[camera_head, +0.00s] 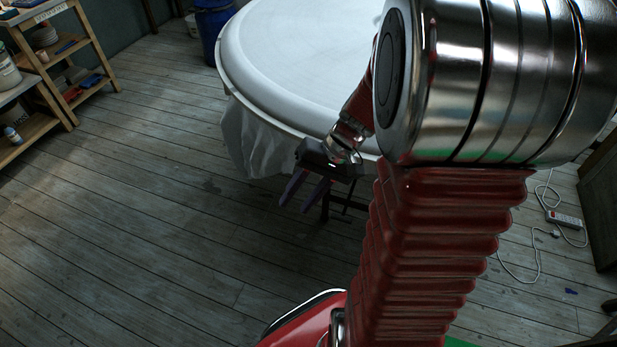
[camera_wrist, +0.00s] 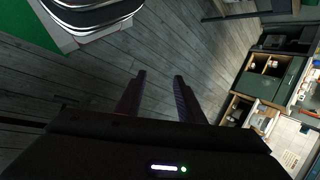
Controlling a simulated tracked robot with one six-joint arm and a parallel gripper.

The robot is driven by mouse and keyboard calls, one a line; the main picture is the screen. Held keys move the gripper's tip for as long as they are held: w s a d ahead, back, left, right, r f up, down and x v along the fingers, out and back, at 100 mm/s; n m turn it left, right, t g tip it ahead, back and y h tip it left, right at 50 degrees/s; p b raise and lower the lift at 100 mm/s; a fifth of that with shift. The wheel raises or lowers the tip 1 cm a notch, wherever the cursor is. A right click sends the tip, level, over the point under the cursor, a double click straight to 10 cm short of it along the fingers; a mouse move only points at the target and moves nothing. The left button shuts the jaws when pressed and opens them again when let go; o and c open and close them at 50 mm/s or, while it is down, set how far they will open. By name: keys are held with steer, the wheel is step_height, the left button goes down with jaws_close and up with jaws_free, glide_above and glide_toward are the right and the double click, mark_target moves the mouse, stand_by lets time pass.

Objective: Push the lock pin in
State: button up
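My gripper (camera_head: 295,206) hangs at the near edge of the large round white table, with its two dark purple fingers pointing down and left over the floor. In the wrist view my gripper (camera_wrist: 159,76) shows two parallel fingers with a clear gap between them. It is open and nothing is between the fingers. I cannot make out a lock pin in either view. My arm covers the right part of the head view and the table's right side.
The round white table (camera_head: 290,52) has a cloth (camera_head: 262,138) hanging below its rim. A blue barrel (camera_head: 211,32) stands behind it. Wooden shelves (camera_head: 72,60) stand at the left. A power strip (camera_head: 564,217) and its cables lie at the right. The left plank floor is clear.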

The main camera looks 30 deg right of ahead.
steer(key=w+d+f+m+t+y, duration=0.2)
steer(key=d+f+m+t+y, duration=0.15)
steer(key=d+f, duration=0.3)
steer(key=m+t+h, duration=0.5)
steer(key=m+t, duration=0.5)
steer(key=m, duration=0.2)
glide_toward(333, 215)
steer(key=s+d+f, duration=0.1)
steer(key=s+d, duration=0.1)
steer(key=shift+s, duration=0.15)
steer(key=shift+f, duration=0.1)
steer(key=shift+x, duration=6.85)
steer(key=c, duration=0.7)
steer(key=shift+a, duration=0.1)
jaws_close()
